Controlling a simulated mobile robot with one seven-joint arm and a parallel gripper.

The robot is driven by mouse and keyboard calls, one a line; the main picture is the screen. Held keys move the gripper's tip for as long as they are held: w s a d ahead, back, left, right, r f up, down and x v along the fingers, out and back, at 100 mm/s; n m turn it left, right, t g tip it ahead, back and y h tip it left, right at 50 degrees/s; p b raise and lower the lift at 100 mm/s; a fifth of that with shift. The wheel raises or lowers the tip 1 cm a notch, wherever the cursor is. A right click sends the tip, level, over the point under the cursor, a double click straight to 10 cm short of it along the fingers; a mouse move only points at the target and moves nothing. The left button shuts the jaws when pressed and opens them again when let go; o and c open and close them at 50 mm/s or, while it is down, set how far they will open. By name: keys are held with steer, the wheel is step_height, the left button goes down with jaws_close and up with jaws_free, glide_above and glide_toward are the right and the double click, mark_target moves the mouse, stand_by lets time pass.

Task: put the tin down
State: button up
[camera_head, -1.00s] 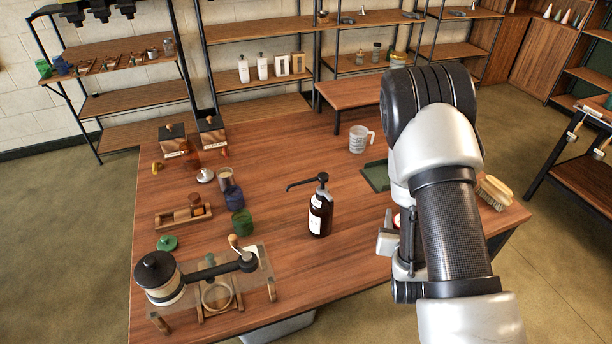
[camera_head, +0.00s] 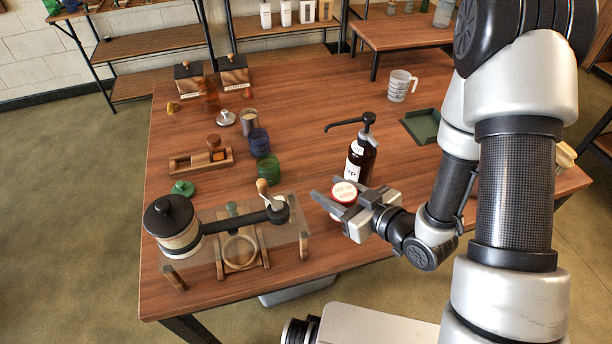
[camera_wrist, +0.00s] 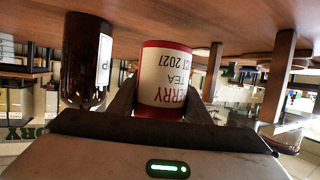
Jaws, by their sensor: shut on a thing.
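The tin (camera_head: 344,192) is small, with a red rim and a pale top, and sits between the fingers of my gripper (camera_head: 340,200). The tin is close to the wooden table top (camera_head: 310,120), just in front of the brown pump bottle (camera_head: 361,160). I cannot tell for certain whether its base touches the table.
The pump bottle (camera_wrist: 88,62) stands close beside the tin. A hand-cranked grinder on a clear stand (camera_head: 235,240) is to the left. Jars, a measuring cup (camera_head: 401,86) and a green tray (camera_head: 421,125) stand farther back. Bare table lies between the jars and bottle.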

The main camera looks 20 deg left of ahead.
steer(key=shift+w+a+f+b, duration=0.35)
steer(key=shift+a+b, duration=0.15)
steer(key=shift+b, duration=0.2)
steer(key=w+a, duration=0.4)
steer(key=a, duration=0.1)
steer(key=w+a, duration=0.1)
steer(key=a, duration=0.2)
steer(key=shift+w+r, duration=0.4)
steer(key=shift+w+a+f, duration=0.1)
steer(key=shift+f, duration=1.6)
steer(key=shift+f+b, duration=0.15)
steer(key=shift+b, duration=0.25)
steer(key=o, duration=1.1)
steer(key=shift+o, duration=0.2)
